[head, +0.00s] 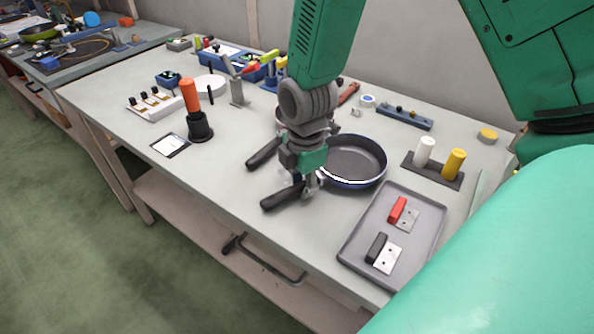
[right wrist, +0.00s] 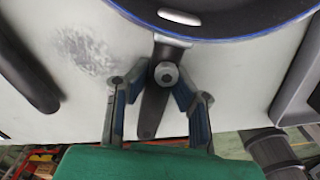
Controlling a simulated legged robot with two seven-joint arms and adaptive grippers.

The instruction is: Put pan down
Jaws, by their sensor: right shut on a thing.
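The dark blue-rimmed pan (head: 352,160) is right of my right gripper (head: 308,184) in the head view. It looks level, at or just above the workbench (head: 225,185); I cannot tell whether it touches. My right gripper is shut on the pan's black handle (head: 283,198). In the right wrist view, the fingers (right wrist: 160,88) close around the handle (right wrist: 153,108) near its joint with the pan (right wrist: 235,20). A second black handle (head: 264,153) lies to the left; what it joins is mostly hidden behind my arm. My left gripper is out of view.
A grey tray (head: 350,248) with a red and a black handled part stands at the front right. White and yellow cylinders (head: 425,150) stand in a dark holder behind it. An orange-topped tool (head: 190,95) stands at left. The bench's front middle is mostly clear.

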